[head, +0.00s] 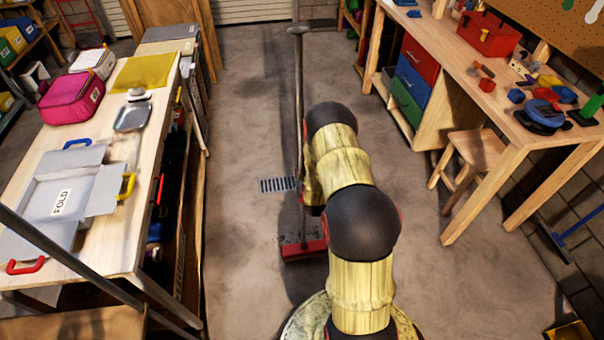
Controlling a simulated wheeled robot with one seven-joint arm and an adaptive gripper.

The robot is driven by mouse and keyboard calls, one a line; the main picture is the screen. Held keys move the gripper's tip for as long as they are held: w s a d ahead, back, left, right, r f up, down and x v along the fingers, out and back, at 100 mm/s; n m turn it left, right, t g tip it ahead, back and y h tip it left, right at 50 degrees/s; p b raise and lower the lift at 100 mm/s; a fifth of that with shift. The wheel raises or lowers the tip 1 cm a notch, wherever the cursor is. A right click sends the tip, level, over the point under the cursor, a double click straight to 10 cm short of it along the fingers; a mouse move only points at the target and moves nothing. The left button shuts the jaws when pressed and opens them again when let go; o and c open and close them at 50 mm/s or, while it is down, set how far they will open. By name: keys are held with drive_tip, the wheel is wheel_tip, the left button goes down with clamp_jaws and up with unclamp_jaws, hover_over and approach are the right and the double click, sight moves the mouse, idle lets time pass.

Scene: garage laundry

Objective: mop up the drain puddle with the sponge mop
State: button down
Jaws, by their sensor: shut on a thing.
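The sponge mop stands nearly upright in the head view, with a long thin grey handle (298,85) topped by a round knob. Its red head (303,250) is low over or on the concrete floor; contact is not clear. My gripper (305,192) is at the handle's lower half, shut on it, mostly hidden by my arm. The drain grate (277,185) lies in the floor just left of the handle, beyond the mop head. Dark marks show on the floor beside the head, but I cannot tell a puddle's outline from shadow.
A folding table (150,165) with a grey folding board (85,200) and a pink bag (70,97) stands left. A workbench (440,60) with tools, a red toolbox (488,34) and a wooden stool (478,152) stand right. The floor aisle between is clear.

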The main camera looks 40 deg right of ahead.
drive_tip(key=shift+f+b, duration=2.1)
drive_tip(key=shift+f, duration=0.45)
drive_tip(key=shift+f+b, duration=0.6)
drive_tip(key=shift+f, duration=0.1)
drive_tip(key=shift+w, duration=0.1)
drive_tip(key=w+d+b, duration=0.3)
drive_tip(key=w+d, duration=0.3)
drive_tip(key=w, duration=0.3)
drive_tip(key=w+d+b, duration=0.2)
drive_tip(key=w+d, duration=0.3)
drive_tip(key=w, duration=0.5)
drive_tip(key=shift+d+b, duration=0.4)
